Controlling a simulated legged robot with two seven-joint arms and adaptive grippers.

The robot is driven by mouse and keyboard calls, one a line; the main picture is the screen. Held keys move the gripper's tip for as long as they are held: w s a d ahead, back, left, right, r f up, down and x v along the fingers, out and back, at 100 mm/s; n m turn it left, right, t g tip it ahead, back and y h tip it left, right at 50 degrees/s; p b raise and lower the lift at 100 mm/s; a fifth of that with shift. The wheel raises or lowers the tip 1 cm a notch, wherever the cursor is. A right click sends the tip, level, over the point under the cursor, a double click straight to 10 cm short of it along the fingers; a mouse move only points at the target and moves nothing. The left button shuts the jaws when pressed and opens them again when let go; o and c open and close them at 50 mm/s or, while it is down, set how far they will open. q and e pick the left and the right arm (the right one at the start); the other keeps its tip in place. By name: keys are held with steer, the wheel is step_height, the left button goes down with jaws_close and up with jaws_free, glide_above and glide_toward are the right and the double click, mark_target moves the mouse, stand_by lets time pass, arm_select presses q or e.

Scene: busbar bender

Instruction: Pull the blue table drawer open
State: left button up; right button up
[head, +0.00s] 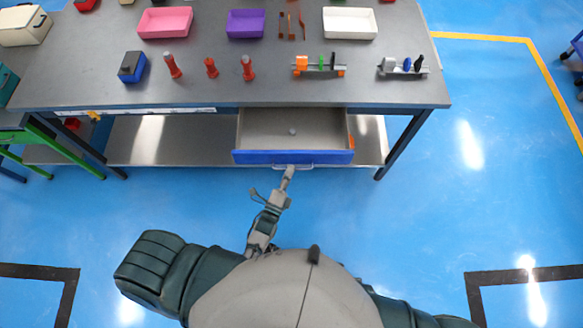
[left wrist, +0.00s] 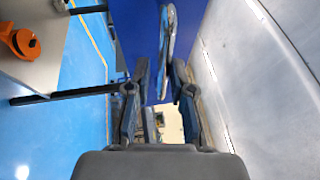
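The blue-fronted drawer (head: 290,157) under the grey table (head: 230,88) stands pulled out, with its grey inside showing. A small round grey thing (head: 292,131) lies in it. The metal handle (head: 310,166) is on the drawer's front. My left gripper (head: 288,174) is at the handle in the head view. In the left wrist view its fingers (left wrist: 160,85) are apart, with the handle (left wrist: 166,40) seen between and beyond the tips. I see no clear grip on the handle. The blue drawer front (left wrist: 143,25) fills the space behind it. My right gripper is out of view.
The tabletop holds a pink tray (head: 165,22), a purple tray (head: 245,23), a white tray (head: 350,22), red pegs and small fixtures. A metal shelf (head: 190,140) lies below. Blue floor (head: 400,220) in front is clear.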

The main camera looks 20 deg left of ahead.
arm_select(q)
steer(key=v, duration=1)
steer(key=s+a+f+n+g, duration=0.1)
steer(key=s+f+n+g, duration=0.3)
steer(key=f, duration=0.7)
steer(key=s+a+f+n+g, duration=0.1)
steer(key=f+n+g, duration=0.5)
steer(key=f, duration=0.5)
steer(key=s+a+f+n+g+y, duration=0.1)
steer(key=s+a+f+n+g, duration=0.1)
steer(key=s+f+n+g, duration=0.2)
steer(key=s+a+f+n+g+y, duration=0.1)
steer(key=s+a+f+n+g, duration=0.2)
steer(key=s+f, duration=0.3)
steer(key=s+n+g, duration=0.1)
steer(key=s, duration=0.2)
steer(key=shift+s+a, duration=0.3)
steer(key=shift+s, duration=0.1)
